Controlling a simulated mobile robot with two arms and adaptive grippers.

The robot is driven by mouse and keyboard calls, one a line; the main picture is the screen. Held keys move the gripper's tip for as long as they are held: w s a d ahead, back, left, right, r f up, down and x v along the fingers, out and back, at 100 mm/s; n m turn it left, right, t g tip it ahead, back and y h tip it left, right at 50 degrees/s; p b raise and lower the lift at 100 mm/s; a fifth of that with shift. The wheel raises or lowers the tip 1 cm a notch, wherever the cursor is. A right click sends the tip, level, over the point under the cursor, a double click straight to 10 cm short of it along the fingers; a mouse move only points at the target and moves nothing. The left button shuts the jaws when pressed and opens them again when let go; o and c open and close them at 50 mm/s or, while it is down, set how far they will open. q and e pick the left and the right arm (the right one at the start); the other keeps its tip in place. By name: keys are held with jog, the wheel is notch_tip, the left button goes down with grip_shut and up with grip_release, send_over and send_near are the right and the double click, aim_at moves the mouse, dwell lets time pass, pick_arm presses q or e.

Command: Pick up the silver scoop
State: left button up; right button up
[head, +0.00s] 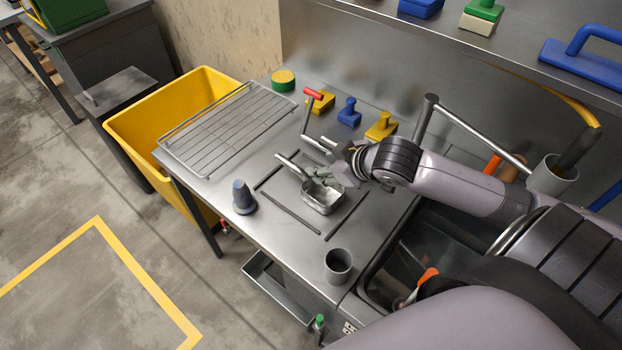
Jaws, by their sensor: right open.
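The silver scoop (324,199) lies on the metal worktop, inside a dark rectangular outline. It has a square metal pan, and its handle (291,166) points up and to the left. My right gripper (316,172) is open at the scoop, over the back of the pan and close to the handle. I cannot tell whether the fingers touch the scoop. The gripper hides part of the scoop's back edge. My left gripper is not in view.
A grey cup (338,265) and a dark cone-shaped piece (243,197) stand on the worktop's near side. A red-handled tool (312,97) and coloured blocks (349,113) stand behind the gripper.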

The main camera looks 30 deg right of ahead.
aim_at(298, 168)
jog(key=x, duration=0.9)
jog(key=shift+w+a+f+p, duration=0.2)
jog(key=shift+f+p, duration=0.05)
jog(key=shift+p, duration=0.1)
jog(key=shift+w+a+f, duration=0.1)
jog(key=shift+w+f, duration=0.1)
jog(key=shift+f, duration=0.05)
jog(key=shift+w+a+f, duration=0.1)
jog(key=shift+w+f, duration=0.15)
jog(key=shift+w, duration=0.05)
jog(key=p+x, duration=0.1)
jog(key=x, duration=0.2)
jog(key=shift+w+f, duration=0.15)
jog(key=shift+f, duration=0.05)
jog(key=shift+w+a+f, duration=0.1)
jog(key=shift+w+f, duration=0.15)
jog(key=shift+f, duration=0.05)
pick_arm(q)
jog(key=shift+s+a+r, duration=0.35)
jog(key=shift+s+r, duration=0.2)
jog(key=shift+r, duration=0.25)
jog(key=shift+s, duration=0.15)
pick_arm(e)
jog(key=shift+c, duration=0.5)
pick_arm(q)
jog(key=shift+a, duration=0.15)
pick_arm(e)
grip_shut()
